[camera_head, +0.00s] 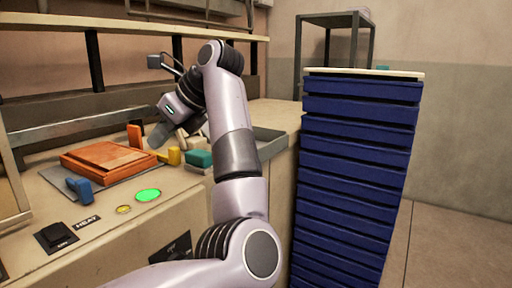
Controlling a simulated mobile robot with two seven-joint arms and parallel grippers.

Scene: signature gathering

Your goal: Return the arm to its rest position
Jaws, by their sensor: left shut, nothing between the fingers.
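My left arm rises from the bottom, bends near the top middle and reaches down to the left. Its gripper (160,135) is over the back of the bench (110,255), shut and empty. It is above and behind the yellow block (173,156) and right of the upright orange piece (135,136). The fingertips are small and dark, so any contact with things behind them is hard to judge. My right gripper is not in view.
An orange-brown slab (108,158) lies on a grey plate at left, with a blue handle (79,190) in front. A teal block (199,159) sits near my forearm. A green button (148,195) is on the bench. A tall stack of blue crates (355,170) stands close right of my arm.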

